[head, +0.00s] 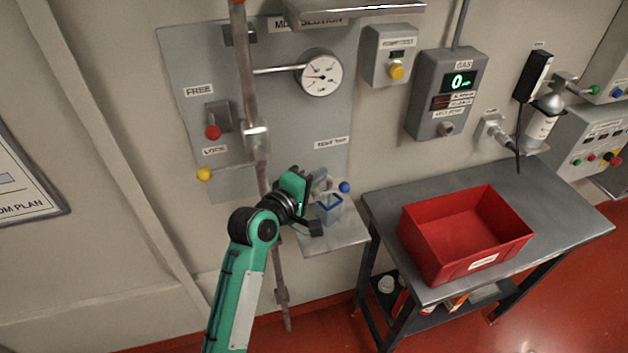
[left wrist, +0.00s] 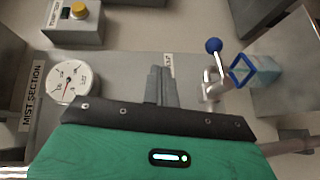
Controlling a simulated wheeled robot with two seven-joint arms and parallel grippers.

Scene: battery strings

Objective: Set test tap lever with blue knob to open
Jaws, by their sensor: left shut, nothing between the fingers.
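The test tap lever ends in a blue knob (head: 344,187) at the lower right of the grey wall panel, under a "TEST TAP" label. In the left wrist view the blue knob (left wrist: 213,45) stands on a thin rod above the metal tap (left wrist: 211,86). A blue-rimmed clear container (head: 329,208) is on the small shelf by the tap; it also shows in the left wrist view (left wrist: 253,70). My left gripper (left wrist: 160,85) is shut and empty, beside the tap and apart from the knob. In the head view my left gripper (head: 312,184) partly hides the tap. My right gripper is out of view.
A vertical pipe (head: 247,90) runs down past the panel. A red-knobbed lever (head: 212,131) and a yellow knob (head: 204,174) are at left. A gauge (head: 319,75) is above. A table (head: 570,215) with a red crate (head: 484,264) stands at right.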

